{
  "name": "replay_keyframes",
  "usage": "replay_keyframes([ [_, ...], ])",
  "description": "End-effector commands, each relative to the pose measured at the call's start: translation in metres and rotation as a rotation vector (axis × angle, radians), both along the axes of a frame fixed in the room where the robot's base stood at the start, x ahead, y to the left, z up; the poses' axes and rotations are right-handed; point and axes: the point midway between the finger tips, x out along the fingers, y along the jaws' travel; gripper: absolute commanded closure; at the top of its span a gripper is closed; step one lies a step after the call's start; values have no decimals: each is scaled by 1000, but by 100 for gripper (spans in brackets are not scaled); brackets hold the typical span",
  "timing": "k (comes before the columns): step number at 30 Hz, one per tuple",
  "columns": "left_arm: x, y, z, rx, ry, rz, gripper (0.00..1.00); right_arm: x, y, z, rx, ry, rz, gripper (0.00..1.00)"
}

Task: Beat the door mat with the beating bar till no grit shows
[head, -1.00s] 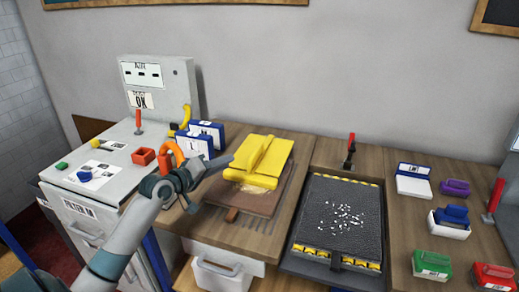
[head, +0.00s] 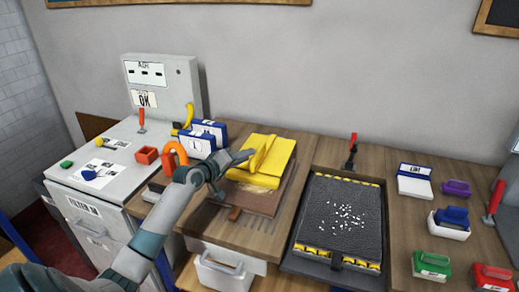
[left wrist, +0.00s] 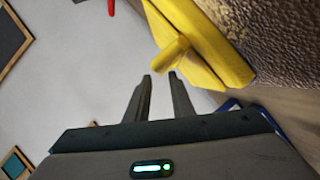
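The dark door mat (head: 330,243) lies in a tray with yellow-and-black edges, and white grit is scattered over its middle. A yellow piece with a raised grip (head: 278,156) rests on a brown board to its left; I cannot tell if it is the beating bar. My left gripper (head: 247,156) is at the left side of the yellow piece. In the left wrist view the left gripper (left wrist: 160,76) is open and empty, with the yellow grip (left wrist: 170,54) just beyond its fingertips, seemingly apart. My right gripper is not in view.
A grey cabinet (head: 112,152) with an orange hook (head: 174,151) and blue-white boxes (head: 197,144) stand left. A red-handled clamp (head: 352,150) is behind the mat. Right of it are a white box (head: 413,186), a green box (head: 432,264) and a red box (head: 492,278).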

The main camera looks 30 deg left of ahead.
Motion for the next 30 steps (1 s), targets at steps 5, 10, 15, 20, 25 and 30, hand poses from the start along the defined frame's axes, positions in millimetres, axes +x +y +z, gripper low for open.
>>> replay_keyframes([
  [5, 31, -3, -5, -2, 0, 0, 78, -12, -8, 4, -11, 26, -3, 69],
  [10, 56, -6, -11, -2, 0, 0, 78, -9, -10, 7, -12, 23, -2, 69],
  [15, 72, -8, -15, -1, -1, 0, 78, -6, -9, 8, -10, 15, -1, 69],
  [20, 80, -9, -17, 1, 0, 0, 78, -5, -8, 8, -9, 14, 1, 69],
  [25, 82, -9, -18, 1, 0, 0, 78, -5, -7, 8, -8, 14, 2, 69],
  [30, 82, -9, -18, 1, 0, 0, 78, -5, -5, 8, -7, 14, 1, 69],
])
